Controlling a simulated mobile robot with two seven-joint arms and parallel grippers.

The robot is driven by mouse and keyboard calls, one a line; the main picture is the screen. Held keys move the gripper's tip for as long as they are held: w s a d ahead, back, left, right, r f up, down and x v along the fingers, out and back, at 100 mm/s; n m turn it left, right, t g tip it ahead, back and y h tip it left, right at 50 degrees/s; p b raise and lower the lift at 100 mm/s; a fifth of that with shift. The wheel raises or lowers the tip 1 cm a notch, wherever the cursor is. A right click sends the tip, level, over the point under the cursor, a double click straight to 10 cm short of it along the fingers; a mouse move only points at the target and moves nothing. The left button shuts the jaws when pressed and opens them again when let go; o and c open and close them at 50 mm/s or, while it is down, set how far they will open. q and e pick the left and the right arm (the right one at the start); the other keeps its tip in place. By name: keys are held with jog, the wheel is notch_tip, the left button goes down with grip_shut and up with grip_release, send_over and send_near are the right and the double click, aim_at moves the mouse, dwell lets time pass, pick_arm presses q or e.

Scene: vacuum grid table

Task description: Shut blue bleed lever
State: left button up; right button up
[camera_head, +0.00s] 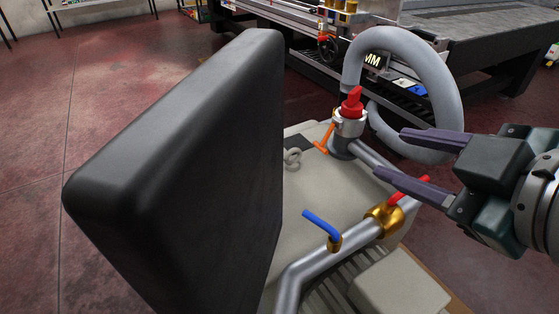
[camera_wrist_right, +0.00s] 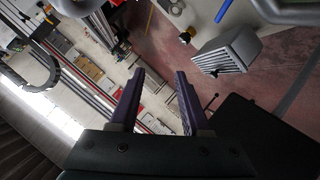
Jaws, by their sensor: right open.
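The blue bleed lever (camera_head: 321,224) is a bent handle on a small brass fitting (camera_head: 334,244) on a grey pipe (camera_head: 310,268). Its handle points up and left, away from the pipe's line. In the right wrist view, a blue bar that looks like the lever (camera_wrist_right: 223,11) shows at the top edge. My right gripper (camera_head: 390,152) is open and empty, above and to the right of the lever, apart from it. Its open fingers also show in the right wrist view (camera_wrist_right: 160,72). My left gripper is not in view.
A brass valve with a red handle (camera_head: 384,218) sits on the same pipe, below my right gripper. A red-topped fitting (camera_head: 351,104) with an orange handle (camera_head: 324,139) and a thick grey hose (camera_head: 440,80) stand behind. A large black panel (camera_head: 200,160) blocks the left side.

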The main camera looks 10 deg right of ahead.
aim_at(313, 216)
jog(key=w+f+n+y+b, duration=0.1)
jog(key=f+b, duration=0.5)
jog(key=b, duration=0.1)
jog(key=a+f+n+t+y+b, duration=0.1)
jog(key=f+n+b, duration=0.1)
jog(key=f+b, duration=0.5)
jog(key=w+a+f+n+t+y+b, duration=0.1)
jog(key=f+n+b, duration=0.1)
jog(key=f+b, duration=0.5)
jog(key=shift+w+a+f+b, duration=0.15)
jog(key=shift+w+f+b, duration=0.1)
jog(key=shift+w+b, duration=0.1)
jog(key=b+x, duration=0.3)
jog(key=x, duration=0.6)
jog(key=shift+r, duration=0.15)
jog(key=shift+w+a+b, duration=0.2)
jog(key=shift+w+b, duration=0.15)
jog(key=shift+w, duration=0.1)
jog(key=c, duration=0.4)
grip_shut()
